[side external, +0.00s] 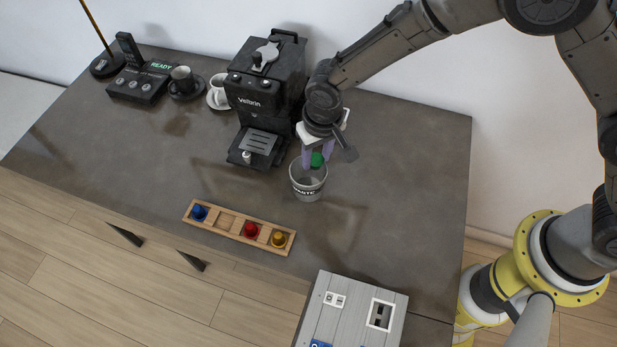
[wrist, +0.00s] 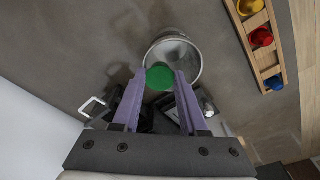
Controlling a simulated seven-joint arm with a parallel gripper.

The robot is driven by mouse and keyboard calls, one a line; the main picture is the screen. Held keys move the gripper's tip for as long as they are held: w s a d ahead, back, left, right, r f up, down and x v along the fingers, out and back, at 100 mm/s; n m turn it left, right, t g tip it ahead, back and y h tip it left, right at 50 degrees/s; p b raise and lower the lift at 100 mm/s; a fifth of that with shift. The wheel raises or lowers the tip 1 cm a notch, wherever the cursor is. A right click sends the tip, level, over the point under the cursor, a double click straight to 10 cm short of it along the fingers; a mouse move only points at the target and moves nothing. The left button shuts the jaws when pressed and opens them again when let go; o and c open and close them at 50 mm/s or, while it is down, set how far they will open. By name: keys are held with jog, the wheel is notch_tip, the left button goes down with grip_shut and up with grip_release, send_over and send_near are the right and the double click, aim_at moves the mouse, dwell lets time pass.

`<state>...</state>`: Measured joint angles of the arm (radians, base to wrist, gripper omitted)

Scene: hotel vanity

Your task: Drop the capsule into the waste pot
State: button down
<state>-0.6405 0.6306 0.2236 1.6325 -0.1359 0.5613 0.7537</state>
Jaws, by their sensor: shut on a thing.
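A green capsule (side external: 317,159) is held between the purple fingers of my gripper (side external: 317,155). The capsule also shows in the wrist view (wrist: 160,77), between the two fingertips (wrist: 160,80). The waste pot (side external: 308,184) is a grey metal pot with a dark label on its front, standing on the counter. In the side view the capsule is at the pot's upper rim. In the wrist view the capsule overlaps the near part of the pot's mouth (wrist: 174,46). I cannot tell its exact height over the rim.
A black coffee machine (side external: 265,95) stands just left of my gripper. A wooden rack (side external: 224,222) with blue, red and yellow capsules lies at the counter's front. A grey box (side external: 340,318) is at the front right. The counter right of the pot is clear.

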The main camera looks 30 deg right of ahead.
jog(key=shift+f, duration=0.25)
jog(key=shift+c, duration=1.8)
grip_release()
notch_tip(320, 180, up, 14)
jog(key=s, duration=0.1)
jog(key=shift+s, duration=0.35)
jog(key=shift+f, duration=0.1)
